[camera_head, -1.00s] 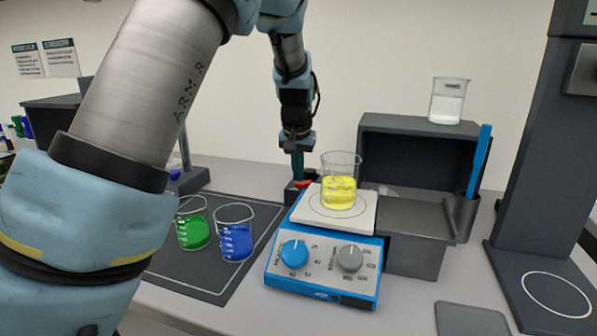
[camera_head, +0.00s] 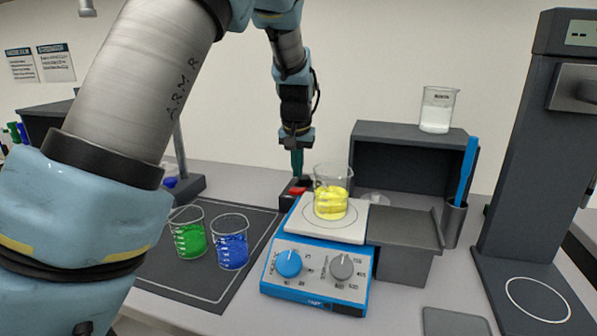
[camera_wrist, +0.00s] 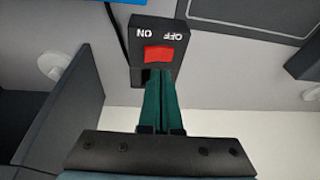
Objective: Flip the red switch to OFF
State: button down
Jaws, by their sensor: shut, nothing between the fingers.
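The red switch (camera_head: 298,190) sits on a small dark box (camera_head: 287,201) behind the hot plate. In the wrist view, the red switch (camera_wrist: 159,54) lies between my fingertips and the ON and OFF labels, which appear upside down, ON at left and OFF at right. I cannot tell which way the rocker is tilted. My gripper (camera_head: 297,174) is shut and empty, pointing down just above the box. In the wrist view, its green fingertips (camera_wrist: 160,73) are at the switch's near edge; I cannot tell whether they touch it.
A blue hot plate (camera_head: 316,272) with a beaker of yellow liquid (camera_head: 331,201) stands right in front of the switch box. Green (camera_head: 190,238) and blue (camera_head: 232,250) beakers stand on a dark mat (camera_head: 190,285). A grey shelf (camera_head: 410,160) is at right.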

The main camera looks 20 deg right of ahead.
jog(key=shift+a+r+b, duration=0.1)
jog(key=shift+r+b, duration=0.2)
jog(key=shift+r, duration=0.6)
jog(key=a+r+b, duration=0.2)
jog(key=a+r, duration=0.1)
jog(key=r, duration=0.5)
jog(key=shift+s+a+r, duration=0.15)
jog(key=shift+s+r, duration=0.05)
jog(key=shift+s, duration=0.25)
